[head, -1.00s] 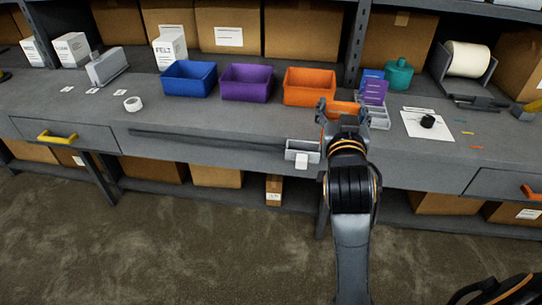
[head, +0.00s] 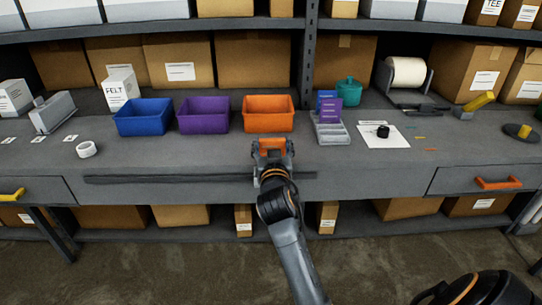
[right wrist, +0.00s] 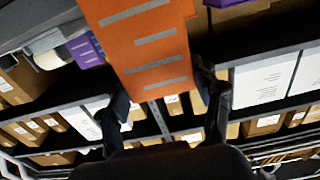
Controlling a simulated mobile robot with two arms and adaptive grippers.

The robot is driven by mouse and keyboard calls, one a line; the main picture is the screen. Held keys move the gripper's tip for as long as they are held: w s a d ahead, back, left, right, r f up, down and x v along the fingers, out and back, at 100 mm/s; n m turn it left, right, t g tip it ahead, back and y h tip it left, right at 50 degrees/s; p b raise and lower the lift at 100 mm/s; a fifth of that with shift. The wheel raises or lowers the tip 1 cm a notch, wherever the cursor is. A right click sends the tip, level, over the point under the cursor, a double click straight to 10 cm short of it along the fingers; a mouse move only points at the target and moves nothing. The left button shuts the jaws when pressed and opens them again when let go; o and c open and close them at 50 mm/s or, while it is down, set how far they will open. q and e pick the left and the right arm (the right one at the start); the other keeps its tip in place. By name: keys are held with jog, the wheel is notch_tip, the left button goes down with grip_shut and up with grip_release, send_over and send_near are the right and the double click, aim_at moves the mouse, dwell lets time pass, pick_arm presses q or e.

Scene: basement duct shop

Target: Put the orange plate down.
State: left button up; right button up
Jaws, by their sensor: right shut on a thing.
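The orange plate (right wrist: 150,45), with grey stripes on its face, is held in my right gripper (head: 273,152). In the right wrist view the fingers stand at either side of the plate's lower end, and its top runs out of the picture. In the head view the plate (head: 271,144) shows as a small orange piece between the fingers, in front of the orange bin and left of the grey rack (head: 333,135). A blue plate (head: 326,101) and a purple plate (head: 328,116) stand in the rack. My left gripper is not in view.
Blue (head: 144,117), purple (head: 204,115) and orange (head: 268,114) bins line the back of the grey bench (head: 190,155). Right of the rack are a teal pot (head: 347,92) and a white sheet (head: 384,135) with a black object on it. The bench front at left is mostly clear.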

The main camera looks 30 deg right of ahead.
jog(key=shift+w+d+f, duration=0.1)
jog(key=shift+w+f, duration=0.15)
jog(key=f, duration=0.3)
jog(key=shift+w+f, duration=0.2)
jog(key=shift+f, duration=0.05)
jog(key=shift+f, duration=0.2)
jog(key=o, duration=1.1)
jog(key=shift+o, duration=0.2)
jog(key=shift+r, duration=0.1)
